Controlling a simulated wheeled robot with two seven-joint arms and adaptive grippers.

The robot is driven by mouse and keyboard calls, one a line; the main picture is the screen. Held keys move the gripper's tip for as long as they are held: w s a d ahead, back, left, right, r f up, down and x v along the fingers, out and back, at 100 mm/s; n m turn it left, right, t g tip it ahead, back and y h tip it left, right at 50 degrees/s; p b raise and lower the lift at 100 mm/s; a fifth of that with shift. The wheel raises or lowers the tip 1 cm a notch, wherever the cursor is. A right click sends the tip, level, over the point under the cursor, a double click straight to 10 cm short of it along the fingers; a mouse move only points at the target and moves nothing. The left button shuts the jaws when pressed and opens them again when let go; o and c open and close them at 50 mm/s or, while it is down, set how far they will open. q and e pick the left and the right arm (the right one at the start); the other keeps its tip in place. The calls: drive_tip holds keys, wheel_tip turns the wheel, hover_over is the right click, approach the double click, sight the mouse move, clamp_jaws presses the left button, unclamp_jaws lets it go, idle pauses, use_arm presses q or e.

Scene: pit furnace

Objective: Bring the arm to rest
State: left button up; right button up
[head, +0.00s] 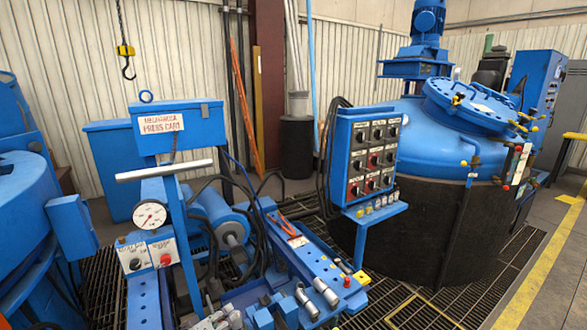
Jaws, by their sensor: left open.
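My left gripper (219,319) shows only as a small, pale grey part at the bottom edge, left of centre, in front of the blue press cart (140,300). It is open, and I see nothing held in it. Most of my left arm is out of the frame. My right gripper is not in view.
The cart carries a gauge (150,215), a grey horizontal bar (165,170), hoses and metal cylinders (307,302). A button panel (372,158) stands behind it. A large furnace vessel (425,215) is at right, and a crane hook (127,62) hangs at left. Grating floor lies at lower right.

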use_arm(q)
drive_tip(key=s+f+m+g+y, duration=0.2)
drive_tip(key=s+m+g+y, duration=0.4)
drive_tip(key=s, duration=1.9)
wheel_tip(320, 180, down, 23)
drive_tip(key=w+m+g+h, duration=0.1)
drive_tip(key=g+h, duration=0.1)
drive_tip(key=g, duration=0.1)
drive_tip(key=s+a+f, duration=0.2)
drive_tip(key=s+f, duration=0.2)
drive_tip(key=f, duration=0.6)
drive_tip(key=s+a+f, duration=0.1)
drive_tip(key=s+f, duration=0.4)
drive_tip(key=f, duration=0.5)
drive_tip(key=s+a+r+g+p, duration=0.1)
drive_tip(key=s+r+p, duration=1.4)
drive_tip(key=p, duration=1)
drive_tip(key=shift+s+a+g, duration=0.3)
drive_tip(key=shift+s, duration=0.75)
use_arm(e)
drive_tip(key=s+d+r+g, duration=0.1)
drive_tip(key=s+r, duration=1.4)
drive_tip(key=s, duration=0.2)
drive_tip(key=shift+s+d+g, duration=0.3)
